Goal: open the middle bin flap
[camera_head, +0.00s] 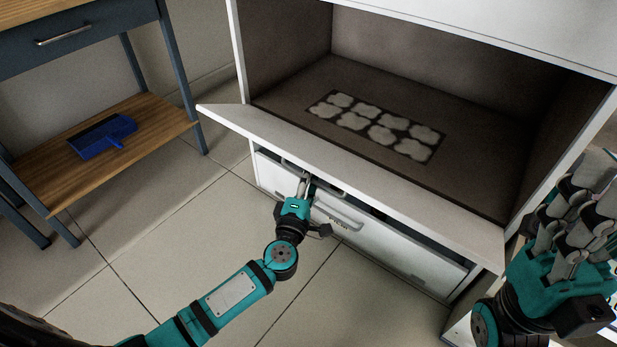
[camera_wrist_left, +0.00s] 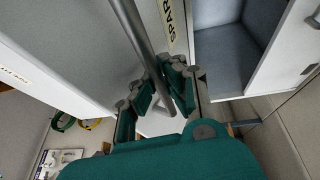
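The white cabinet has a lower front panel (camera_head: 397,251) below a projecting white board (camera_head: 350,168); a dark gap shows along the panel's top edge. A grey bar handle (camera_head: 338,215) is on its front, and another bar shows by my fingers. My left gripper (camera_head: 305,184) is at this handle area, just under the board. In the left wrist view, a metal bar (camera_wrist_left: 140,35) runs between my left gripper's fingers (camera_wrist_left: 163,88), which close in on it. A label reading "SPAR" is partly hidden. My right gripper (camera_head: 585,205) is raised at the right edge, away from the panel.
Above the board is an open dark compartment (camera_head: 470,110) with pale rounded shapes on its floor. At left stands a workbench (camera_head: 30,182) with a blue dustpan-like object (camera_head: 103,136) on its low shelf. The tiled floor (camera_head: 160,240) in front is clear.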

